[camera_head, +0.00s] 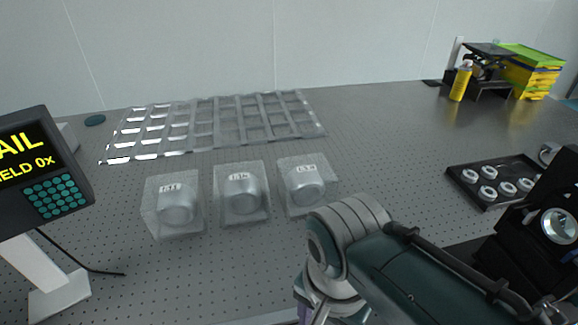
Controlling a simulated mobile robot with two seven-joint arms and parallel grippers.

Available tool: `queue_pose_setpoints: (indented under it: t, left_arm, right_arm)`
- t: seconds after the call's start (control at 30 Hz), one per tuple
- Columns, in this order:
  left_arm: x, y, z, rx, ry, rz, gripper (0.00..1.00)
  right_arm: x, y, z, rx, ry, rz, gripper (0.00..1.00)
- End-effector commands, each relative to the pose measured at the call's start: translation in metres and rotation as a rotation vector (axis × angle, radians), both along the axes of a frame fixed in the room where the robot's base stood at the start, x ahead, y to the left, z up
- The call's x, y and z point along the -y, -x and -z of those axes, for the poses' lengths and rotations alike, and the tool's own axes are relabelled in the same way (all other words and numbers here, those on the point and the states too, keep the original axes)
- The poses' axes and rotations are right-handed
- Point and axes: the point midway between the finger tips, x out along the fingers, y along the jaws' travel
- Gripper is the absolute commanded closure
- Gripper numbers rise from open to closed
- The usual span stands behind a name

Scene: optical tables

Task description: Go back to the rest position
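My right arm (430,275) comes in from the lower right and bends down near the bottom middle, in front of the three clear boxes. Only a sliver of my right gripper (318,315) shows at the bottom edge; its fingertips are cut off, so its opening and anything in it cannot be told. My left arm and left gripper are not in view.
A perforated optical table (380,150) carries three clear boxes with silvery round parts, the left (174,205), middle (242,193) and right (306,184). Behind is a clear compartment tray (215,125). A display (40,165) stands left, a black parts tray (490,183) right.

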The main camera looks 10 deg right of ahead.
Motion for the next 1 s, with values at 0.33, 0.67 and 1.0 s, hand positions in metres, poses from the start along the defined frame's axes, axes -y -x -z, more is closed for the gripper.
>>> queue_pose_setpoints:
  t: [0.33,0.67,1.0]
  left_arm:
    - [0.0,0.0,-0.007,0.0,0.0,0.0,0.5]
    - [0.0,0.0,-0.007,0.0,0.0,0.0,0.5]
    - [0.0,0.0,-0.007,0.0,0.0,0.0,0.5]
  right_arm:
    - [0.0,0.0,-0.015,-0.001,0.0,0.0,0.37]
    - [0.001,0.001,-0.015,0.001,-0.001,-0.003,0.37]
    - [0.053,0.037,-0.039,0.107,0.011,-0.281,0.37]
